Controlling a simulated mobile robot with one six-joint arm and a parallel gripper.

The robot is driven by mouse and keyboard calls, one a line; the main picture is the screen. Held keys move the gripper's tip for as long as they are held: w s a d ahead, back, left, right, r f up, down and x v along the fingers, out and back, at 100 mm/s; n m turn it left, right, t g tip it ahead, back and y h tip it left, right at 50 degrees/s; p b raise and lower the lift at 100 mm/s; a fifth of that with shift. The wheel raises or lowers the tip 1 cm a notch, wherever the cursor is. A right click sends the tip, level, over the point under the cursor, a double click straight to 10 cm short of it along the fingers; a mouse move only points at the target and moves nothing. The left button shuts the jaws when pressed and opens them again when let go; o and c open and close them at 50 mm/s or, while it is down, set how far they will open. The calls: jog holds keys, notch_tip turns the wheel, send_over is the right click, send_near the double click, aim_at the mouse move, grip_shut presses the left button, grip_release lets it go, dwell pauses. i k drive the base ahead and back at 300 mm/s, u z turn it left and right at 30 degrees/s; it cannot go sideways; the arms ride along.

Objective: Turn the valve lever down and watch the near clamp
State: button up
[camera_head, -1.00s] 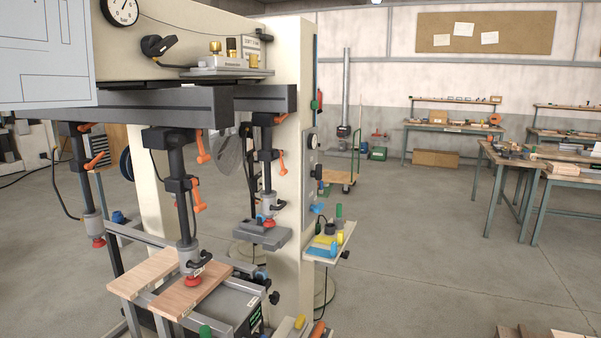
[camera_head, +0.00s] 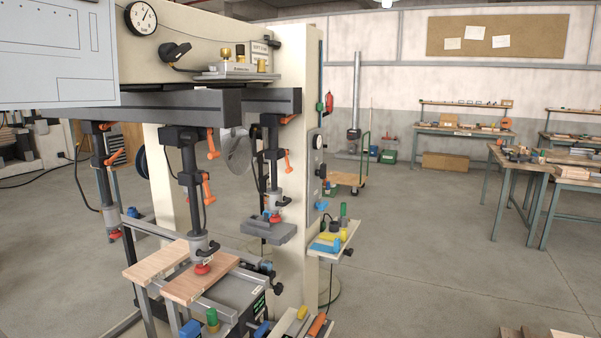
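The valve lever (camera_head: 176,52) is a black handle on the cream panel of the machine, right of a round white gauge (camera_head: 141,18). Its tip points right and slightly up. The near clamp (camera_head: 195,215) hangs from the dark grey beam, with a black column, orange handles and a grey lower body. Its red pad (camera_head: 203,268) is down at the top of the nearer wooden board (camera_head: 190,289); I cannot tell whether it presses. My gripper is not in view.
Two more clamps hang at the left (camera_head: 106,190) and right (camera_head: 274,170). A large white panel (camera_head: 55,55) covers the upper left. A small tray (camera_head: 333,240) of coloured items juts out from the right post. The floor to the right is open, with workbenches (camera_head: 462,132) beyond.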

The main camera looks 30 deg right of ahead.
aim_at(321, 173)
jog(key=u, duration=0.55)
jog(key=k, duration=1.4)
jog(key=z, duration=1.25)
jog(key=i, duration=1.6)
